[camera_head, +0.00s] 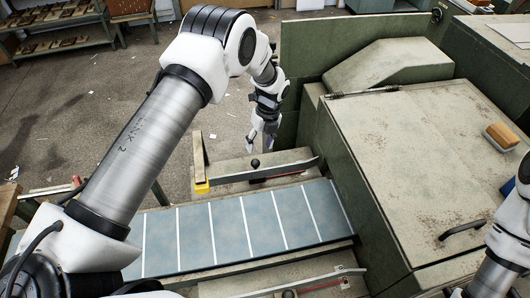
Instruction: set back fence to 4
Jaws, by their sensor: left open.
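The back fence (232,176) is a grey metal bar along the far side of the blue-grey feed bed (260,219). A black round knob (255,163) stands up at its middle. A red scale strip (290,174) lies beside it; its numbers are too small to read. My left gripper (261,144) is open and points down above and slightly beyond the knob, apart from it as far as I can tell. It seems to hold nothing. My right arm shows at the lower right edge, but its gripper is out of view.
A front fence (305,284) with its own black knob (289,294) lies on the near side of the bed. The green machine housing (400,165) rises on the right, with a wooden-backed brush (501,136) on top. A yellow-ended wooden block (201,172) stands left of the back fence.

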